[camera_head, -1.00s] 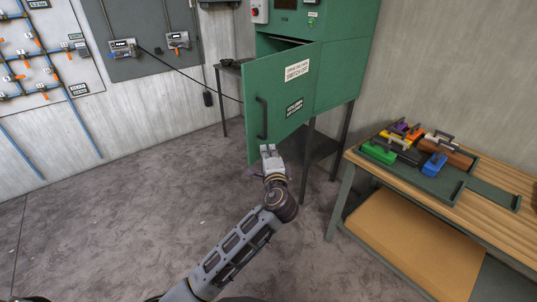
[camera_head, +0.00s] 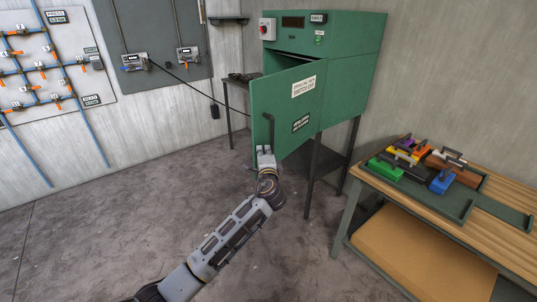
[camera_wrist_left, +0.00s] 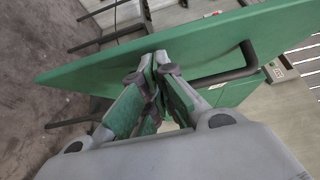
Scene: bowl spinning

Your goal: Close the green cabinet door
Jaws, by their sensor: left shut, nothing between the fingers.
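The green cabinet (camera_head: 345,60) stands on dark legs at the back. A dark bar handle (camera_head: 269,138) sits near the door's free edge. My left gripper (camera_head: 266,150) is shut and empty at the lower end of the handle, close to the door face. In the left wrist view its fingertips (camera_wrist_left: 155,58) meet at the door panel (camera_wrist_left: 205,45), beside the handle (camera_wrist_left: 230,72); contact is unclear. My right gripper is out of view.
A wooden workbench (camera_head: 480,237) at right carries a green tray (camera_head: 455,209) with several coloured handled blocks. Wall panels with pipes (camera_head: 45,65) are at left. A cable crosses behind the door. The floor at left is clear.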

